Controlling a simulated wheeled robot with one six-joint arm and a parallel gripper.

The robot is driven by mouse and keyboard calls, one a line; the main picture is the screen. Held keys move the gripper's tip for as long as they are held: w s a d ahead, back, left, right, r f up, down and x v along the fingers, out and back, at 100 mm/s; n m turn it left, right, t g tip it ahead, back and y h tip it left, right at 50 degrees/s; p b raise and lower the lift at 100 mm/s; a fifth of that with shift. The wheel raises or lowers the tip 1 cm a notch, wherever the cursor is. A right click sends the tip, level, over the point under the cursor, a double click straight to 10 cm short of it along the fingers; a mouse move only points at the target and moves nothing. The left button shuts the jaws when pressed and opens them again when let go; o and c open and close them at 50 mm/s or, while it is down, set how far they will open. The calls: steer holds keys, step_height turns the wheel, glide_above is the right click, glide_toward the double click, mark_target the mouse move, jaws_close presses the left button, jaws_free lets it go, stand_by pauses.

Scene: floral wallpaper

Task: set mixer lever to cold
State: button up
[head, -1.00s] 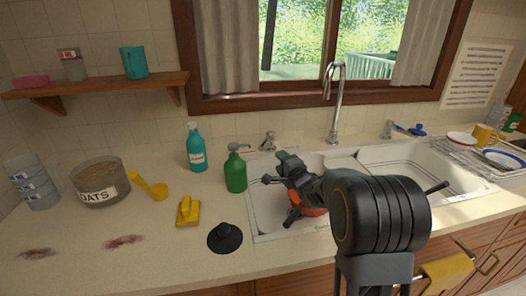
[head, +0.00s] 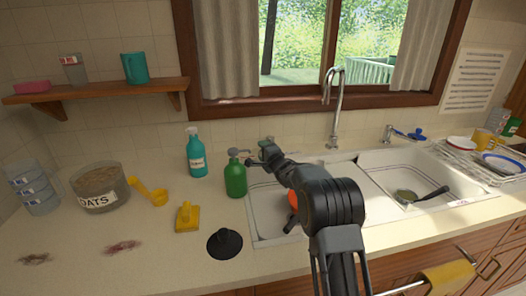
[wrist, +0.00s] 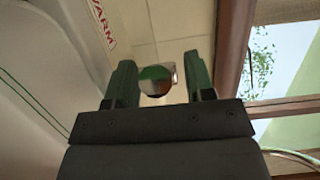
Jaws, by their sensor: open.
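My gripper (head: 261,153) is open at the back left of the sink, beside the green pump bottle. In the wrist view its two green fingers (wrist: 160,76) stand apart. A shiny round chrome end (wrist: 157,81), apparently the mixer lever or its fitting, shows between and beyond them; I cannot tell if they touch it. In the head view my gripper mostly hides this fitting. Red lettering reading WARM (wrist: 104,23) shows at the upper left of the wrist view. The tall chrome spout (head: 334,105) stands behind the sink. The lever's setting cannot be told.
A green pump bottle (head: 235,174) and teal spray bottle (head: 196,153) stand close left of my gripper. Another chrome fitting (head: 388,134) with a blue part is at the right. A black plunger-like object (head: 225,243) and yellow item (head: 187,217) lie at the front.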

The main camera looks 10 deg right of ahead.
steer(key=shift+w, duration=0.2)
steer(key=shift+c, duration=0.3)
jaws_close()
